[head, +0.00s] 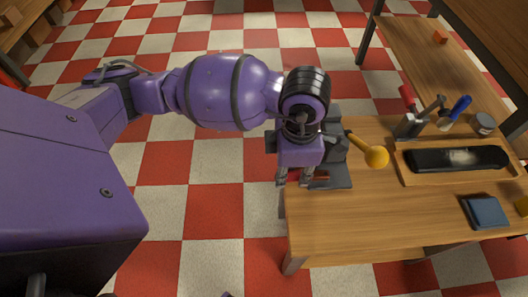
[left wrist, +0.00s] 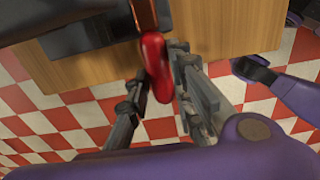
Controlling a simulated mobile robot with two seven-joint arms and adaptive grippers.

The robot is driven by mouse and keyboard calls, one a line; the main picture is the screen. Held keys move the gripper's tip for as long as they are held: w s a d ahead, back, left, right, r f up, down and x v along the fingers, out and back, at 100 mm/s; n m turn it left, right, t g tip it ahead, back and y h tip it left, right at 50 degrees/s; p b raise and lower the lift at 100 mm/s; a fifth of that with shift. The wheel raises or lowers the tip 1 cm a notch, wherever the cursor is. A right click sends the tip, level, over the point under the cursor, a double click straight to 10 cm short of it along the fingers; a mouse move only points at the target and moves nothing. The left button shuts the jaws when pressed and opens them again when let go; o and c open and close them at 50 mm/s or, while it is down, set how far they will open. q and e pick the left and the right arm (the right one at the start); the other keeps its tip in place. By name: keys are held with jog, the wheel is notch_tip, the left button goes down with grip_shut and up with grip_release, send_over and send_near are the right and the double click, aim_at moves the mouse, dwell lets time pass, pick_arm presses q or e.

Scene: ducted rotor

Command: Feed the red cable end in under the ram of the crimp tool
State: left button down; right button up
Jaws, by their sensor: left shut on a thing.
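The crimp tool (head: 336,172) is dark grey, with a yellow round-knobbed lever (head: 375,156), and stands at the table's left edge. My left gripper (head: 295,180) is beside its left side, partly over the edge. In the left wrist view the left gripper (left wrist: 158,88) is shut on the red cable end (left wrist: 155,62). A copper-brown piece (left wrist: 144,14) extends from the red part toward the dark tool base (left wrist: 90,38). My wrist hides much of the tool in the head view. The ram is not clearly visible, and I cannot tell whether the tip is under it.
On the wooden table (head: 380,222), a tray (head: 410,179) holds a black item (head: 455,159). Behind it stand a tool holder (head: 410,127) and a small tin (head: 483,123). A blue folded cloth (head: 486,212) lies front right. The table's front middle is clear.

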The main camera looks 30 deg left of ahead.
pick_arm(q)
jog(key=shift+w+d+b, duration=0.2)
jog(key=shift+w+d, duration=0.05)
jog(key=shift+w, duration=0.45)
jog(key=shift+w+d+b, duration=0.2)
jog(key=shift+w+b, duration=0.05)
jog(key=shift+w, duration=0.5)
jog(key=shift+w+d+b, duration=0.2)
jog(key=shift+w+d, duration=0.05)
jog(key=shift+w, duration=0.45)
pick_arm(e)
jog(key=shift+s+f, duration=0.3)
jog(key=shift+f, duration=0.4)
pick_arm(q)
jog(key=shift+f, duration=0.3)
pick_arm(e)
jog(key=shift+s+f, duration=0.15)
pick_arm(q)
jog(key=c, duration=1.5)
grip_release()
jog(key=shift+o, duration=0.2)
notch_tip(320, 180, up, 12)
jog(key=shift+s+f, duration=0.1)
jog(key=shift+s, duration=0.05)
pick_arm(e)
jog(key=shift+s, duration=0.1)
